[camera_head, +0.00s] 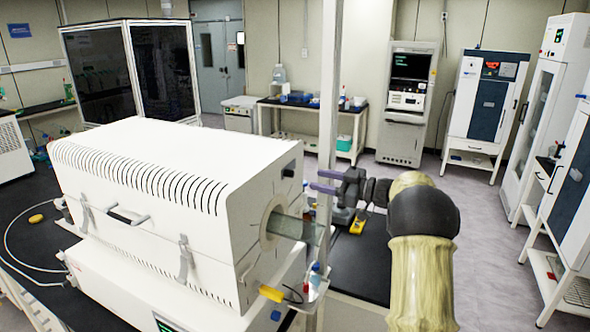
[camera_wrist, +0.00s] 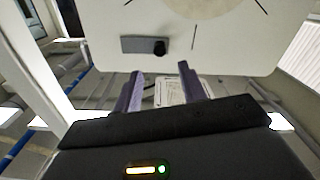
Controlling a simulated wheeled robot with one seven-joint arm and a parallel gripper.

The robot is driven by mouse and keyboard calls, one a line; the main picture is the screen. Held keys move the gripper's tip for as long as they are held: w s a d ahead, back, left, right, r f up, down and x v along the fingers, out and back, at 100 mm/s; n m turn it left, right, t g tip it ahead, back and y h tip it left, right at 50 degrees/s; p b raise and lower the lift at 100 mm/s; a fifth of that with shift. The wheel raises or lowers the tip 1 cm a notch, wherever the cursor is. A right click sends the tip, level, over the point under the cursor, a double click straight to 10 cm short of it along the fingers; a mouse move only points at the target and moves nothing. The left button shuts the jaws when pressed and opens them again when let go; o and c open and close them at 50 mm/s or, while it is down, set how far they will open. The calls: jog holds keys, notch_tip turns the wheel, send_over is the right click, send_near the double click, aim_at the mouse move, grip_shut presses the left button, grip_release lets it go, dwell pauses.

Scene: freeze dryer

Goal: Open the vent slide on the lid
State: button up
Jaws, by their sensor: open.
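The vent slide shows in the wrist view as a grey plate (camera_wrist: 132,44) with a black knob (camera_wrist: 159,47) at its right end, on the white end face. In the head view the dark knob (camera_head: 288,171) sits high on the end face of the slotted white lid (camera_head: 215,165). My gripper (camera_head: 316,180) is just right of that face, its purple fingers pointing left toward it. In the wrist view my gripper (camera_wrist: 160,70) is open and empty, its fingertips below the knob and apart to either side. I cannot tell how far the slide is open.
A glass tube (camera_head: 295,228) sticks out of the end face below my gripper. A pale upright post (camera_head: 328,110) stands close to my fingers. The black bench (camera_head: 360,260) carries small items, including a yellow one (camera_head: 358,222). A yellow object (camera_head: 36,218) lies at the left.

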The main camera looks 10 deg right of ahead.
aim_at(293, 174)
jog(key=p+x, duration=0.3)
jog(key=x, duration=0.5)
jog(key=shift+w+a, duration=0.25)
jog(key=shift+s, duration=0.1)
grip_shut()
